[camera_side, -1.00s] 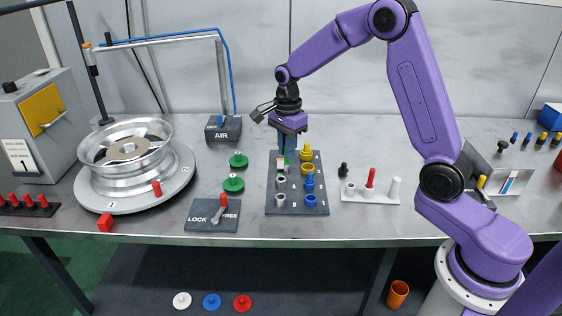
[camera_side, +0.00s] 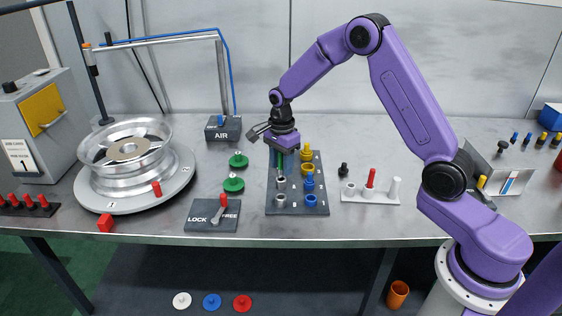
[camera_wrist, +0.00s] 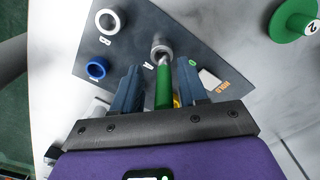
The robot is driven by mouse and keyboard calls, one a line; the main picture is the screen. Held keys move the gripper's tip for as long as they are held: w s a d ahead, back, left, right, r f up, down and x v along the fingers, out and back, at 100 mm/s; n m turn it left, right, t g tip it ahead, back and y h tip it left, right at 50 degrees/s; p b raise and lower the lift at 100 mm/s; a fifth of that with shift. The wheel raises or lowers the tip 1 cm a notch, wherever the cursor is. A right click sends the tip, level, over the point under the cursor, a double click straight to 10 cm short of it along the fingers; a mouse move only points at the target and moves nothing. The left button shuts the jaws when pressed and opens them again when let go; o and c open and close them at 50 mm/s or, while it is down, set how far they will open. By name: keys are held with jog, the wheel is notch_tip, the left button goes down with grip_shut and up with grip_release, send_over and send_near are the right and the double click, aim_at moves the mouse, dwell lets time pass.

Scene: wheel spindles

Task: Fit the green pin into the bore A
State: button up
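The green pin (camera_wrist: 163,88) stands between my gripper's two blue fingers in the wrist view. Its thinner metal end meets the grey ring of bore A (camera_wrist: 154,43); how deep it sits I cannot tell. My gripper (camera_wrist: 158,68) is open around the pin, with a visible gap between each finger and the pin. In the side view my gripper (camera_side: 284,168) is low over the far left of the dark plate (camera_side: 297,207). The green pin (camera_side: 278,158) shows there as a green strip beside a blue finger. The gripper hides bore A in that view.
Bore B (camera_wrist: 107,20) and a blue ring (camera_wrist: 97,68) lie on the same plate. Yellow and blue fittings (camera_side: 308,168) stand just right of my gripper. Green discs (camera_side: 234,184) lie left of the plate. A white rack (camera_side: 370,192) with a red pin is to the right.

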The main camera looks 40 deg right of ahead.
jog(key=shift+w+r, duration=0.1)
jog(key=shift+r, duration=0.1)
jog(key=shift+r, duration=0.3)
notch_tip(320, 180, up, 11)
jog(key=shift+r, duration=0.2)
jog(key=s+a+r+n, duration=0.1)
jog(key=s+a+n, duration=0.4)
jog(key=s+n, duration=0.35)
jog(key=s+a+r+n, duration=0.1)
jog(key=s+a+n, duration=0.3)
jog(key=s+n, duration=0.4)
jog(key=s+d+f+n, duration=0.1)
jog(key=s+d+n, duration=0.1)
jog(key=s+n, duration=0.5)
jog(key=s+d+f+n, duration=0.2)
jog(key=s+n, duration=0.5)
jog(key=s, duration=0.6)
jog(key=shift+s, duration=0.2)
